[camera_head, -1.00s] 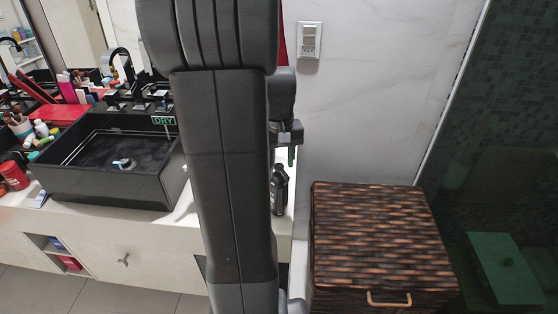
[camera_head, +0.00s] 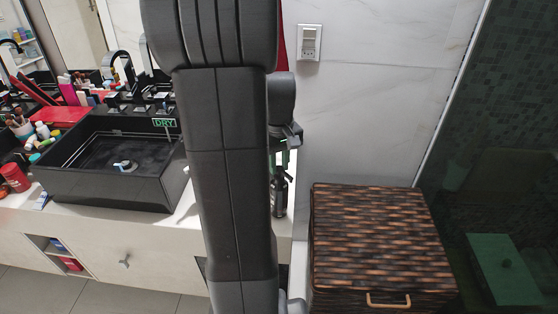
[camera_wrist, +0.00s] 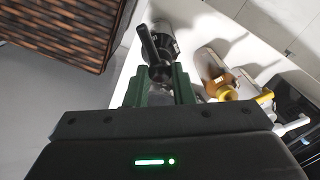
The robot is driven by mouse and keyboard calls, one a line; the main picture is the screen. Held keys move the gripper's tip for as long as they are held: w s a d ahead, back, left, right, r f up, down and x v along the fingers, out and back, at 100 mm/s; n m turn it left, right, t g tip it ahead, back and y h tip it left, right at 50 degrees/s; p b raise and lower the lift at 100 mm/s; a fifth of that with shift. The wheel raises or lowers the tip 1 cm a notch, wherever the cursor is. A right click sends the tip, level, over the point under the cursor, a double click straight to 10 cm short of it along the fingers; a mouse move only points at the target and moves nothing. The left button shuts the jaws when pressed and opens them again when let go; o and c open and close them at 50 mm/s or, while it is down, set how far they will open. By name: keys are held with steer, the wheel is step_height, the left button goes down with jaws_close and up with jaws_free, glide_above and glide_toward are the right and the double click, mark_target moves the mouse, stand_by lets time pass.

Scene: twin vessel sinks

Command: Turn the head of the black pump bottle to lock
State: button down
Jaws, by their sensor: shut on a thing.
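The black pump bottle (camera_head: 279,200) stands upright at the right end of the white counter, partly hidden behind my arm. In the wrist view its dark head and spout (camera_wrist: 150,45) lie between and just beyond my green fingers, with the spout toward the top of the picture. My gripper (camera_wrist: 161,84) is shut on the pump head; it points down over the bottle. In the head view my gripper (camera_head: 284,163) is at the bottle's top, its fingers partly hidden by my arm. The exact finger contact is hard to see.
A woven basket (camera_head: 375,240) stands right of the counter. A black vessel sink (camera_head: 110,190) with a DRY sign is at left. In the wrist view an amber bottle (camera_wrist: 222,86) and a yellow item (camera_wrist: 264,97) stand close to the right. The marble wall (camera_head: 370,110) is behind.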

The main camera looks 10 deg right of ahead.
mark_target(279, 167)
steer(key=shift+n, duration=0.5)
steer(key=c, duration=1.2)
jaws_free()
steer(key=shift+r, duration=0.1)
step_height(279, 167, up, 14)
steer(key=shift+f+p, duration=0.2)
steer(key=shift+p, duration=0.25)
steer(key=shift+f, duration=0.1)
step_height(279, 167, down, 14)
steer(key=shift+b, duration=0.45)
steer(key=shift+r+m, duration=0.2)
steer(key=shift+m, duration=0.3)
